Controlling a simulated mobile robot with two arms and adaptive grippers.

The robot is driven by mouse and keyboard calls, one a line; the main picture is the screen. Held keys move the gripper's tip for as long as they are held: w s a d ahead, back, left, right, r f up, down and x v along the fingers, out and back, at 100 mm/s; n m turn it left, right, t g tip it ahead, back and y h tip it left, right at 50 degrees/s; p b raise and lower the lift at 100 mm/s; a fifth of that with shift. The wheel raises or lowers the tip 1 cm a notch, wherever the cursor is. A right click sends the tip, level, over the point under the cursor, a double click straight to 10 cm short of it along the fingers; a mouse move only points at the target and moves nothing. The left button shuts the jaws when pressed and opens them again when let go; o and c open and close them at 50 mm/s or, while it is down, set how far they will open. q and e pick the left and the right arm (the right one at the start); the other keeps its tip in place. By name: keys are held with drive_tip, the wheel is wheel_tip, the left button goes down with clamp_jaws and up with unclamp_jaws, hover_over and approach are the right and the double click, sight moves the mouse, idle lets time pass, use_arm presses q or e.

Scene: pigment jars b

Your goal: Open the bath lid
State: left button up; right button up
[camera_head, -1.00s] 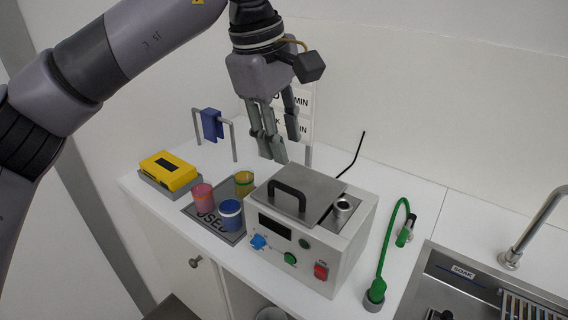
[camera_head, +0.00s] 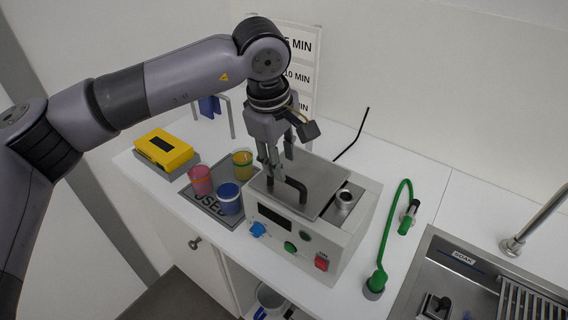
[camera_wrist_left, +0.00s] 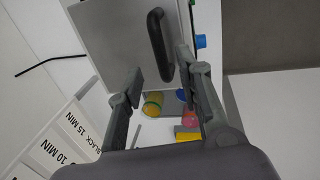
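The bath (camera_head: 350,232) is a white box with a dark display, coloured knobs and a red switch on its front. Its flat grey lid (camera_head: 322,182) lies shut on top, with a black arched handle (camera_head: 298,186) near the front left. My left gripper (camera_head: 272,168) points down over the lid, its fingers at the handle and partly in front of it. In the left wrist view the fingers (camera_wrist_left: 158,80) are apart, with the handle (camera_wrist_left: 157,44) lying ahead between them. I cannot tell whether they touch it. My right gripper is not in view.
Pink, blue and yellow jars (camera_head: 229,198) stand on a dark mat (camera_head: 207,207) left of the bath, beside a yellow box (camera_head: 165,149). A green hose (camera_head: 386,240) and a sink (camera_head: 455,270) lie further right.

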use_arm(q)
drive_tip(key=f, duration=0.2)
drive_tip(key=f+p, duration=0.1)
drive_tip(key=shift+w+d+f, duration=0.15)
drive_tip(key=shift+d+f, duration=0.05)
drive_tip(key=shift+d, duration=0.05)
drive_tip(key=shift+w+f, duration=0.1)
drive_tip(key=shift+f, duration=0.3)
drive_tip(key=c, duration=0.7)
clamp_jaws()
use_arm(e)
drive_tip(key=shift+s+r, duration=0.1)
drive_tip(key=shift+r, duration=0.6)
